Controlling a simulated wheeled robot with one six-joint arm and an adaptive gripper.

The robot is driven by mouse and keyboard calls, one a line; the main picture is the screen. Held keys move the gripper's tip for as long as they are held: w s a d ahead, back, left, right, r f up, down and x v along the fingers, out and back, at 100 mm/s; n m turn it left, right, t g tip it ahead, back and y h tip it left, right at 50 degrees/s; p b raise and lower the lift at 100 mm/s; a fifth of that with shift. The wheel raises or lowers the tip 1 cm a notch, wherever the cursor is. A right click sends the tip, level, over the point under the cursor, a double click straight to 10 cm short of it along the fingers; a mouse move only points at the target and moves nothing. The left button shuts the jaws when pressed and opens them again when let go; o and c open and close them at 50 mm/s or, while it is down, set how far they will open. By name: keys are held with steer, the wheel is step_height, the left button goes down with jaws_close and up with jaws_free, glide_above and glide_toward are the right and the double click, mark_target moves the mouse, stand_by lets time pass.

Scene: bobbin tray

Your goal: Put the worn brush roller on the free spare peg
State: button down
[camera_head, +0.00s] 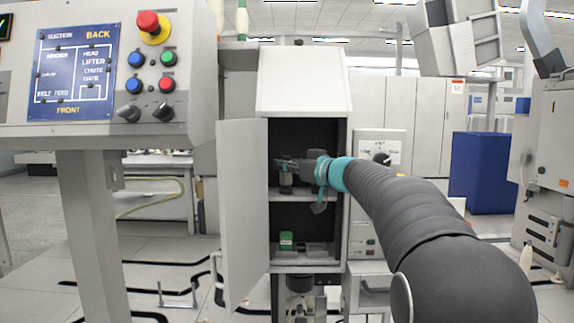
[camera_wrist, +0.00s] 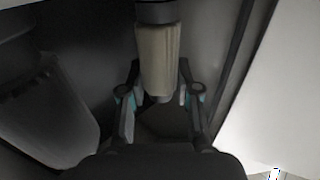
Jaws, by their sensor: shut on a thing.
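My gripper (camera_head: 287,163) reaches into the upper compartment of the open grey cabinet (camera_head: 301,92). In the wrist view my gripper (camera_wrist: 159,88) has one finger on each side of a beige ribbed roller (camera_wrist: 158,50) with dark ends, and is shut on it. The roller also shows small and upright below the fingers in the head view (camera_head: 286,181). It appears above the shelf (camera_head: 308,193), but I cannot tell whether it touches anything. The spare peg cannot be made out in either view; the compartment is dark and my arm covers its right side.
The cabinet door (camera_head: 243,215) stands open on the left, and the side walls are close to my gripper. A green item (camera_head: 286,240) sits on the lower shelf. A control panel (camera_head: 105,75) stands at left. A blue bin (camera_head: 485,172) is at right.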

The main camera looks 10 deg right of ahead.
steer(key=c, duration=0.7)
jaws_free()
steer(key=shift+c, duration=0.2)
